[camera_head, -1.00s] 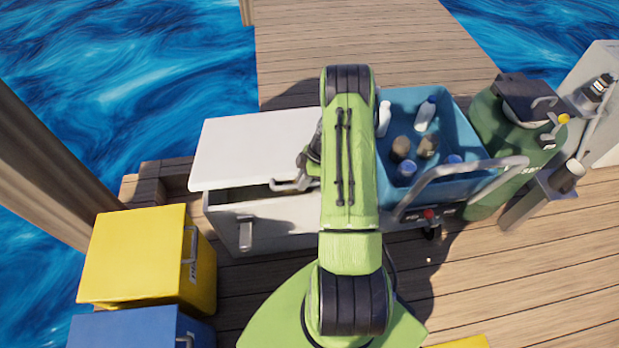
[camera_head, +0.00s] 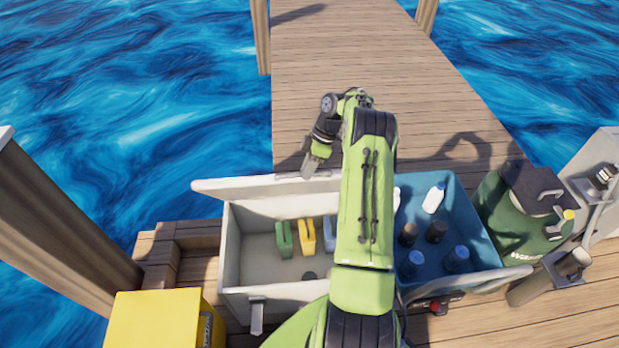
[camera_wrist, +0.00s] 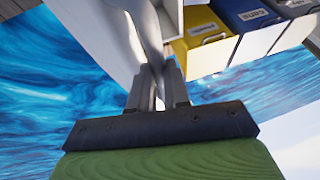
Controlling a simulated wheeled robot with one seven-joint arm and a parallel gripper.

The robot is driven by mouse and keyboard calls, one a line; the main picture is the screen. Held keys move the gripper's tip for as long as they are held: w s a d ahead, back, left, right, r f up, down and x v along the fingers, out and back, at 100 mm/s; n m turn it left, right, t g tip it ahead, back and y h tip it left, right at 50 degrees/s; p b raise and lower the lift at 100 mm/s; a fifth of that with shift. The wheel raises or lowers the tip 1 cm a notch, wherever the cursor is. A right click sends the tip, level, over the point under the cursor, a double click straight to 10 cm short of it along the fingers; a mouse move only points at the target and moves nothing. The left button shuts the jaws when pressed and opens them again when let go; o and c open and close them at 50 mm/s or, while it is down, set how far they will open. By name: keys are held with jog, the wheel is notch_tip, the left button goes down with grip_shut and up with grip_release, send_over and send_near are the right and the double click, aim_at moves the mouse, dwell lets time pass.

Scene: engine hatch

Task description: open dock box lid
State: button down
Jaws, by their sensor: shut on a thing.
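The white dock box (camera_head: 229,262) stands on the dock at the centre left, with its inside open to view. Its white lid (camera_head: 235,188) is raised, standing steeply along the far side, seen nearly edge-on. My gripper (camera_head: 312,168) is at the lid's upper edge, partly hidden by my arm. In the wrist view my gripper (camera_wrist: 158,88) is shut on the grey lid handle (camera_wrist: 146,30), which runs up from between the fingers. The right part of the box is hidden behind my arm.
Green (camera_head: 283,239), yellow (camera_head: 307,236) and blue containers stand in the box. A yellow box (camera_head: 155,318) is front left. Water lies behind and left.

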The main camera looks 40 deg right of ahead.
jog(key=shift+w+d+r+p, duration=0.2)
jog(key=shift+w+d+p, duration=0.1)
jog(key=shift+w+d, duration=0.2)
jog(key=shift+w+d+r+p, duration=0.15)
jog(key=shift+w+d+p, duration=0.2)
jog(key=shift+w, duration=0.2)
